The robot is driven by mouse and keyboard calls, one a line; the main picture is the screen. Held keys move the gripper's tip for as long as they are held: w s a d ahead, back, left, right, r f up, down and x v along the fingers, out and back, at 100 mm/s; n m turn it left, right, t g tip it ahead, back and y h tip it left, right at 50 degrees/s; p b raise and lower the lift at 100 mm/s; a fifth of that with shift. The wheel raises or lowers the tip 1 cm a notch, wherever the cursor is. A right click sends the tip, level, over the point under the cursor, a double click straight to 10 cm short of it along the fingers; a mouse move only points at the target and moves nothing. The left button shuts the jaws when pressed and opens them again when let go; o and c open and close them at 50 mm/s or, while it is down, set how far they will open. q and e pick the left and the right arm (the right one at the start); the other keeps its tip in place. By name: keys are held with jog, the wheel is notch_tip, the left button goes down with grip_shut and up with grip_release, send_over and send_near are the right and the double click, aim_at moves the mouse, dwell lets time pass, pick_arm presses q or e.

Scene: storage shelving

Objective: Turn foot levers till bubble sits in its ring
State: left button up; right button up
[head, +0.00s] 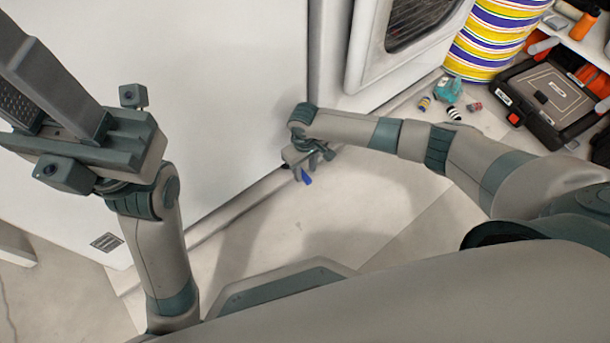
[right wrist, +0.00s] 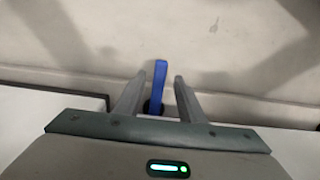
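A blue foot lever (head: 307,179) sticks out low at the base of the white cabinet. In the right wrist view the blue lever (right wrist: 159,85) lies between the two fingers, reaching past their tips. My right gripper (head: 311,166) is down at the lever; in its wrist view the fingers (right wrist: 164,80) are open, with a gap on each side of the lever. My left gripper (head: 28,65) is raised at the upper left in front of the cabinet, fingers apart and empty. No bubble or ring is visible.
The white cabinet (head: 215,80) stands along the back, beside a second white unit with a dark window (head: 415,20). At right are a striped yellow drum (head: 490,40), a black case (head: 545,100) and small loose items. The floor (head: 345,215) before the lever is clear.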

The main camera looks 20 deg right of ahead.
jog(key=shift+f+b, duration=0.35)
jog(key=shift+f, duration=0.7)
grip_shut()
